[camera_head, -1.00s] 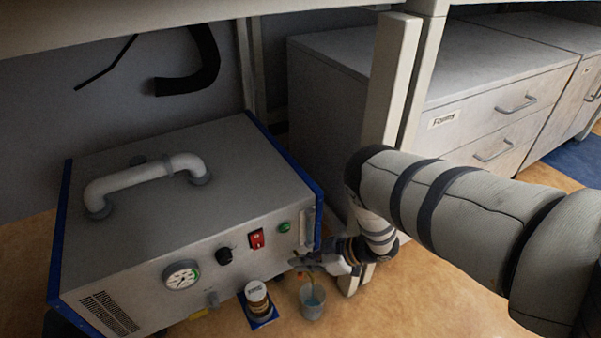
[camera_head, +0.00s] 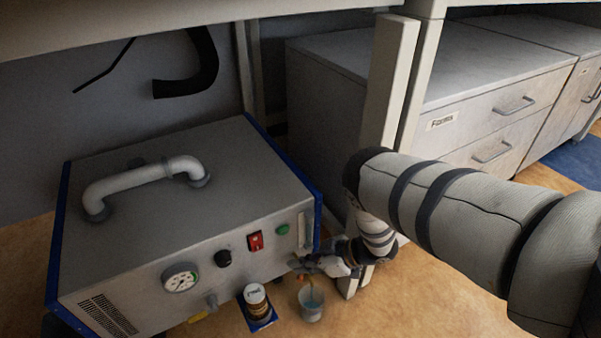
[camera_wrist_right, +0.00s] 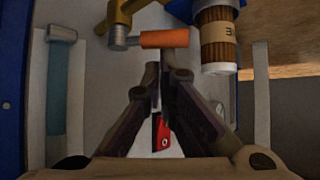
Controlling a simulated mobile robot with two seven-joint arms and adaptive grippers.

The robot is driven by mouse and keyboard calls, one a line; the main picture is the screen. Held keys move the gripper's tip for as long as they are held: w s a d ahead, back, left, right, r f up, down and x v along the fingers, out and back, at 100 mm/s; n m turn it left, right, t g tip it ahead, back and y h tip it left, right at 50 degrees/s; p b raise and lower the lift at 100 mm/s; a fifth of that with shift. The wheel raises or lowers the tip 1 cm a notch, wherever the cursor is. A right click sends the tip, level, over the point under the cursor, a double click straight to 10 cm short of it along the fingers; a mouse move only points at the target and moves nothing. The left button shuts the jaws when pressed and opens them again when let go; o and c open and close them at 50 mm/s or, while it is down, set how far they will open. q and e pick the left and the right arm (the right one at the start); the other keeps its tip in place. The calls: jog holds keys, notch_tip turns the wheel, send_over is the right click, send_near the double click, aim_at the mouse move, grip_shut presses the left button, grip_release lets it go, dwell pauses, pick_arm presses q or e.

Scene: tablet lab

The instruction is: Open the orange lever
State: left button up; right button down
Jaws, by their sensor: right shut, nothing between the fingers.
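The orange lever (camera_wrist_right: 164,39) shows in the right wrist view, lying crosswise near the top, with a metal stem and a brass valve body (camera_wrist_right: 118,22) at its left end. My right gripper (camera_wrist_right: 159,68) is shut and empty. Its fingertips are just below the lever in that picture; whether they touch it I cannot tell. In the head view the right gripper (camera_head: 310,263) is low at the front right corner of the grey machine (camera_head: 160,215), and the lever is too small and covered to make out clearly. My left gripper is not in view.
A clear beaker (camera_head: 311,304) stands on the floor below the right gripper. A brown labelled jar (camera_head: 257,301) stands just left of it. A table leg (camera_head: 384,90) rises close behind my right wrist. The machine's front carries a red switch (camera_head: 255,241) and a gauge (camera_head: 181,277).

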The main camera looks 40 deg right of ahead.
jog(key=shift+s, duration=0.1)
pick_arm(q)
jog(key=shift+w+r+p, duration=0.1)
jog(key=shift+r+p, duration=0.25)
jog(key=shift+p, duration=0.05)
pick_arm(e)
jog(key=shift+s+a, duration=0.35)
jog(key=shift+s, duration=0.3)
